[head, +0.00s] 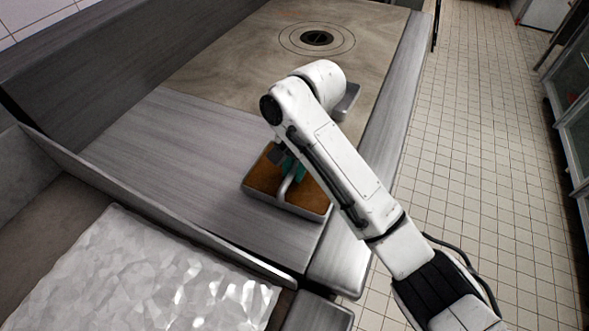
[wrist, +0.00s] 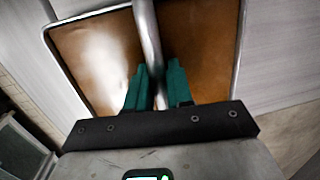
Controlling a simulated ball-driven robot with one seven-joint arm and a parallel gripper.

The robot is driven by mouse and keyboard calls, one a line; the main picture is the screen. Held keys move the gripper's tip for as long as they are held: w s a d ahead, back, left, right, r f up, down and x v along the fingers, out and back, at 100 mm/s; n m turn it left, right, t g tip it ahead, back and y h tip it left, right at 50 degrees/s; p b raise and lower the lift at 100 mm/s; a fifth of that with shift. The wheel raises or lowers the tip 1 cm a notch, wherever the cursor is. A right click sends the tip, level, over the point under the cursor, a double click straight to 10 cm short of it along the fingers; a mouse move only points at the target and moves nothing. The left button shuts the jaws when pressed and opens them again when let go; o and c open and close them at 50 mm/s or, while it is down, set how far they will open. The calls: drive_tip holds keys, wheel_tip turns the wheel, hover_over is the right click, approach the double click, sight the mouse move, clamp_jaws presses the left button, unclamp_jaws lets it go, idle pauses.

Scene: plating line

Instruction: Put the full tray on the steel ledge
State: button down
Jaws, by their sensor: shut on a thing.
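The full tray (head: 287,208) is a shallow steel tray with brown-orange contents and a raised metal handle bar across it. My gripper (head: 291,168) has teal fingers and is shut on the handle; in the wrist view the fingers (wrist: 158,70) sit on either side of the bar. The tray also fills the wrist view (wrist: 240,45) and looks about level. The steel ledge (head: 170,140) appears to be the brushed steel surface under and left of the tray. I cannot tell whether the tray touches it.
A tan worn plate with a round dark ring (head: 317,38) lies behind the steel. A grey metal thing (head: 349,102) shows partly behind my arm. An ice-filled bin (head: 140,275) is at the front left. Steel left of the tray is clear. Tiled floor (head: 480,150) lies right.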

sight(303, 182)
drive_tip(key=shift+f, duration=0.2)
drive_tip(key=c, duration=1)
unclamp_jaws()
drive_tip(key=shift+f, duration=0.15)
wheel_tip(303, 182, up, 12)
drive_tip(key=d+p, duration=0.2)
drive_tip(key=p, duration=0.2)
drive_tip(key=shift+w, duration=0.25)
